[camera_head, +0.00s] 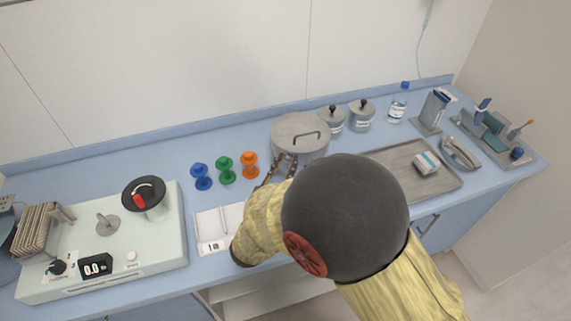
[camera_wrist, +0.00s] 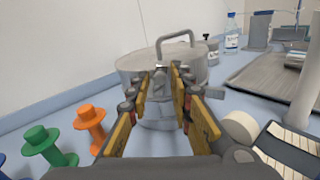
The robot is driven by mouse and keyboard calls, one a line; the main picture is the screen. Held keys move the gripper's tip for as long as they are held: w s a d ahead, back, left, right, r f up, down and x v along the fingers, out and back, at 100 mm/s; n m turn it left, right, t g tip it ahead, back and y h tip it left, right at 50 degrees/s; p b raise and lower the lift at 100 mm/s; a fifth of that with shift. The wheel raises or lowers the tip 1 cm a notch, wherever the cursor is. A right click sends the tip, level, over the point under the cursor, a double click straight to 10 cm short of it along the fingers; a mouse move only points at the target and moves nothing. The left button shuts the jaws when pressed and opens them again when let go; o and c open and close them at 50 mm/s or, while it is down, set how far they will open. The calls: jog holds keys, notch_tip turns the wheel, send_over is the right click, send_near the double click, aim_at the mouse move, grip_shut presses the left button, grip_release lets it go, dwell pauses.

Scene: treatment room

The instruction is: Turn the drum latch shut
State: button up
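The drum (camera_head: 303,146) is a round grey metal vessel with a flat lid and an arched handle, at the back middle of the counter. In the wrist view the drum (camera_wrist: 130,61) stands straight ahead of my gripper (camera_wrist: 166,82). The fingers are apart, at the drum's near side. A small grey metal fitting (camera_wrist: 178,88), which looks like the latch, shows between the fingertips; I cannot tell whether they touch it. In the head view my gripper (camera_head: 280,165) is at the drum's front left, and my arm hides part of the counter.
Blue, green and orange spools (camera_head: 250,164) stand left of the drum. Two small lidded pots (camera_head: 361,119) and a bottle (camera_head: 398,107) stand to its right. A metal tray (camera_head: 440,189) lies front right. A pale green device (camera_head: 160,252) fills the left. A white tray (camera_head: 203,222) lies near my forearm.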

grip_shut()
jog(key=p, duration=0.1)
jog(key=n+p, duration=0.1)
jog(key=p, duration=0.1)
jog(key=shift+a+r, duration=0.15)
jog(key=shift+r, duration=0.15)
jog(key=n+p, duration=0.2)
jog(key=p, duration=0.1)
jog(key=shift+w+a+f, duration=0.15)
jog(key=shift+a, duration=0.1)
jog(key=shift+o, duration=1.4)
grip_release()
jog(key=shift+o, duration=0.4)
